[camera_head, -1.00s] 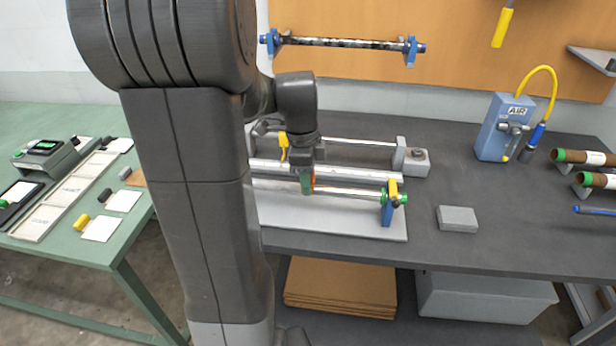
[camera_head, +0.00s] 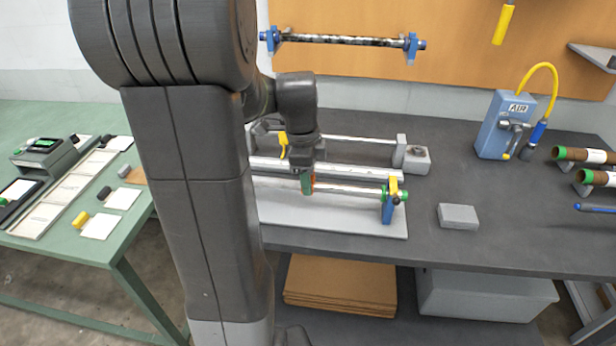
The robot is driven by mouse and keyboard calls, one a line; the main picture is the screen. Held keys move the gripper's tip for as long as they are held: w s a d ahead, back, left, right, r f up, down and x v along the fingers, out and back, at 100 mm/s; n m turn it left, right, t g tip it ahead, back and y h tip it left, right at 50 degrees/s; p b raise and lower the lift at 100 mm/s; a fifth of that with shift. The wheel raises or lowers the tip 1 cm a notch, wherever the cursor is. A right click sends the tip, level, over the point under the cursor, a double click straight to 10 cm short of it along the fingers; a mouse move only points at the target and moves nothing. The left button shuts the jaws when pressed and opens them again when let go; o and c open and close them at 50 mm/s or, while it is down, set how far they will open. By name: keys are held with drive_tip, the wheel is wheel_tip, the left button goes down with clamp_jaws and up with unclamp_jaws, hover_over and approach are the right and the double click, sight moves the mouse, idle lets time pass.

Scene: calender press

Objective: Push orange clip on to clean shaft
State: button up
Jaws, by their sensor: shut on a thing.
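The clean shaft (camera_head: 350,188) is a shiny metal rod lying left to right above a light grey base plate (camera_head: 330,216). Its right end sits in a blue stand (camera_head: 387,208) with a green ring and a yellow top. My gripper (camera_head: 307,185) points down at the shaft, left of that stand. Its jaws are shut on the orange clip (camera_head: 313,184), of which only a thin orange edge shows. The clip is at the shaft's height; whether it is seated around the shaft is hidden. The shaft's left end is hidden behind my arm.
A second rod (camera_head: 360,140) runs behind the shaft. A dark-streaked roller (camera_head: 345,41) hangs on the back board. A grey block (camera_head: 458,216) and a blue AIR unit (camera_head: 500,130) stand at the right. The dark bench between them is clear. A green table (camera_head: 60,225) is at the left.

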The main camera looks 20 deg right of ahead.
drive_tip(key=o, duration=1)
drive_tip(key=shift+c, duration=0.2)
wheel_tip(320, 180, up, 14)
drive_tip(key=a, duration=0.1)
drive_tip(key=shift+w, duration=0.35)
drive_tip(key=shift+f, duration=0.1)
drive_tip(key=f, duration=0.9)
drive_tip(key=d+f, duration=0.1)
drive_tip(key=f, duration=0.3)
drive_tip(key=shift+s+f, duration=0.35)
drive_tip(key=shift+f, duration=0.05)
drive_tip(key=shift+r, duration=0.15)
